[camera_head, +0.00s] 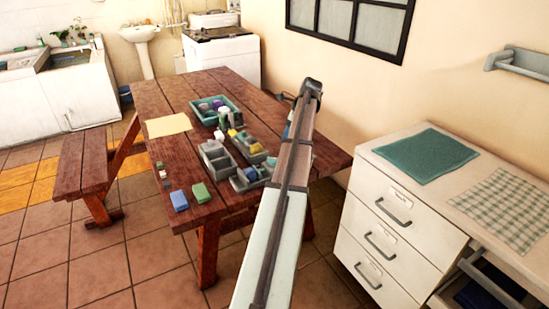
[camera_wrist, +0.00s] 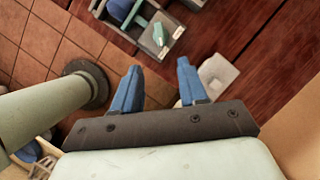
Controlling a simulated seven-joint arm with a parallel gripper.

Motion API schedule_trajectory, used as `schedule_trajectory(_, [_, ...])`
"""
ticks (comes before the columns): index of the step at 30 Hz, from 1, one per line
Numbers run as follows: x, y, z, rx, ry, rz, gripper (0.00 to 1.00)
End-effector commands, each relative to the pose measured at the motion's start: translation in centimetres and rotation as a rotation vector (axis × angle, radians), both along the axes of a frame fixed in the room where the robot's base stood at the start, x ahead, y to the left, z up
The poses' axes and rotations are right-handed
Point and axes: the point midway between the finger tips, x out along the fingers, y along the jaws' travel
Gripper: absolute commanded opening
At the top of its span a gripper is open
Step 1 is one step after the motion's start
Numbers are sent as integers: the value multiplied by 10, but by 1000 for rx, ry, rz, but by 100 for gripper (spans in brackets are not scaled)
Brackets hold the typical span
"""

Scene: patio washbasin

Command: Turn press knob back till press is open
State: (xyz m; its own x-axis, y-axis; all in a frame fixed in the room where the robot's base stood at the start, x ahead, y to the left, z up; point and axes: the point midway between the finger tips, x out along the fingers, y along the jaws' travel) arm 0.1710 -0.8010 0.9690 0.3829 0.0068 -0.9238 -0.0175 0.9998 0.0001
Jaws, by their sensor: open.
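My gripper (camera_wrist: 158,66) shows in the wrist view with its two blue fingers apart and nothing between them. It is above the wooden table (camera_head: 165,91). A pale grey-white piece (camera_wrist: 219,73) lies on the table just beyond the right finger, which partly covers it; I cannot tell whether it is part of the press. I cannot make out the press or its knob for certain in either view. In the head view my arm covers the right part of the table and most of the gripper.
Grey bins (camera_head: 217,160) and a teal tray (camera_head: 207,116) with small items stand on the table. A blue block (camera_head: 179,200) and a green block (camera_head: 201,193) lie near its front edge. A bench (camera_head: 82,165) stands left, a drawer cabinet (camera_head: 392,225) right. A grey bin (camera_wrist: 173,27) is beyond my fingers.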

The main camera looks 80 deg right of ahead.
Motion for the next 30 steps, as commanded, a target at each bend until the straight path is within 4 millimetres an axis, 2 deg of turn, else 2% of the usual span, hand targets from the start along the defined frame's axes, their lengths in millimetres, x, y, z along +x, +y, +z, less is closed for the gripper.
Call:
schedule_trajectory(8, [12,1,-29,3,0,0,43])
schedule_trajectory(21, [41,1,-98,2,0,2,43])
schedule_trajectory(30, [51,1,-123,0,0,1,43])
